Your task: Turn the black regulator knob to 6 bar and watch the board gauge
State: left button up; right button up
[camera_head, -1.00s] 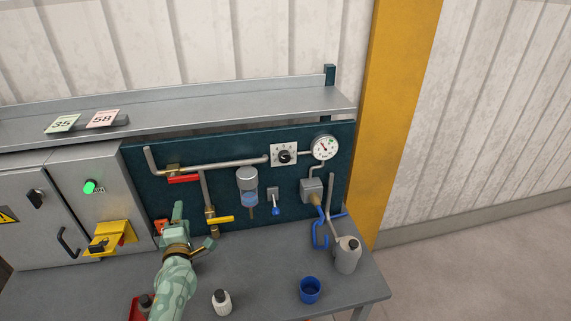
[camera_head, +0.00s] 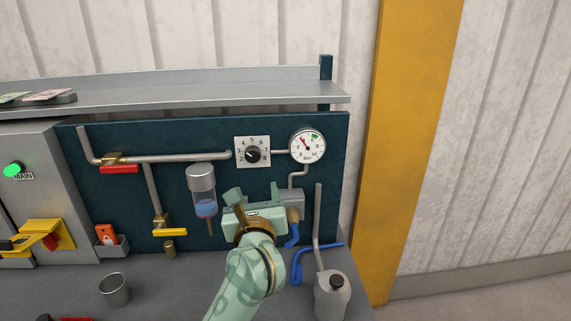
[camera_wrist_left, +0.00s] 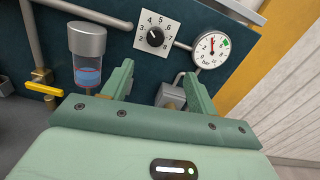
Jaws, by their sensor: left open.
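The black regulator knob (camera_head: 253,154) sits on a white numbered plate on the dark teal board. It also shows in the left wrist view (camera_wrist_left: 155,37); its exact setting is too small to read surely. The round white board gauge (camera_head: 308,147) is to its right, with a red needle and a green mark at its upper right; it also shows in the left wrist view (camera_wrist_left: 212,50). My left gripper (camera_head: 254,196) is open and empty, in front of the board below the knob. In the left wrist view its fingers (camera_wrist_left: 158,76) stand apart, below the knob plate. My right gripper is not in view.
A filter bowl (camera_head: 203,190) hangs left of my gripper. Pipes with a red valve handle (camera_head: 119,170) and a yellow one (camera_head: 170,232) are further left. A grey oil can (camera_head: 332,297) stands at right, a metal cup (camera_head: 113,289) on the bench at left.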

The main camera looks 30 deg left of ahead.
aim_at(253, 159)
pick_arm(q)
jog(key=x, duration=1.6)
jog(key=shift+a+f, duration=0.4)
jog(key=shift+a, duration=0.1)
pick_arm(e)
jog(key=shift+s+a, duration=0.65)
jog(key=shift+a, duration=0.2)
pick_arm(q)
jog(key=c, duration=1)
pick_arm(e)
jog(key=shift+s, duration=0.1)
